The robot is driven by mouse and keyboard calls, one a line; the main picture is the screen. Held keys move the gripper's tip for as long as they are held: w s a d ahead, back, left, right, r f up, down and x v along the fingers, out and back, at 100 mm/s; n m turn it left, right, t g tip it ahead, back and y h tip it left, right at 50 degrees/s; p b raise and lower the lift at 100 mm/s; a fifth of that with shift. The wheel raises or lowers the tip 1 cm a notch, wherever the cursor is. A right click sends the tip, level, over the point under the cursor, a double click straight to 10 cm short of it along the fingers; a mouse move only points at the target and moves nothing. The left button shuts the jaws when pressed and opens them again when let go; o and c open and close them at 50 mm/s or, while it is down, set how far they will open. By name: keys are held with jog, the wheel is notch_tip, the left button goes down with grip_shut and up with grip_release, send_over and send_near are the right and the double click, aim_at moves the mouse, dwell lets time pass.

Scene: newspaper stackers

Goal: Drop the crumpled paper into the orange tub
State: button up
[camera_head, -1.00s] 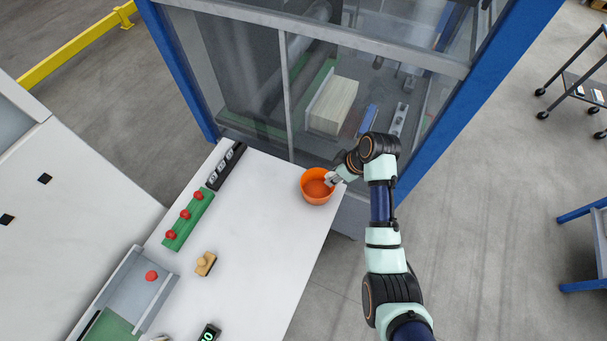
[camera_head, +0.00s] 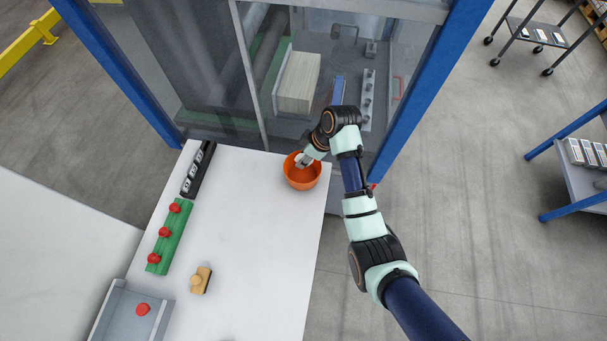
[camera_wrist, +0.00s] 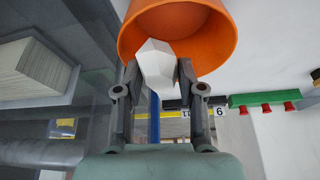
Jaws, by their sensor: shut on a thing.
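The orange tub (camera_head: 303,177) stands on the white table near its far right corner. It also shows at the top of the wrist view (camera_wrist: 205,30), its opening facing the gripper. My gripper (camera_wrist: 158,72) is shut on the crumpled paper (camera_wrist: 158,62), a white faceted lump between the two fingers. In the wrist view the paper overlaps the tub's opening and rim. In the head view my gripper (camera_head: 301,162) is at the tub's far rim, and the paper is hard to tell apart from it.
On the white table (camera_head: 250,240) are a green strip with red knobs (camera_head: 168,236), a black strip with digits (camera_head: 198,168), a wooden stamp-like block (camera_head: 201,281) and a grey tray with a red knob (camera_head: 115,312). A glazed blue-framed machine (camera_head: 405,85) stands close behind the tub.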

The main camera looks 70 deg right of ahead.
jog(key=shift+f, duration=0.3)
jog(key=o, duration=0.9)
jog(key=v, duration=0.7)
jog(key=shift+s+r, duration=0.1)
jog(key=shift+r, duration=0.15)
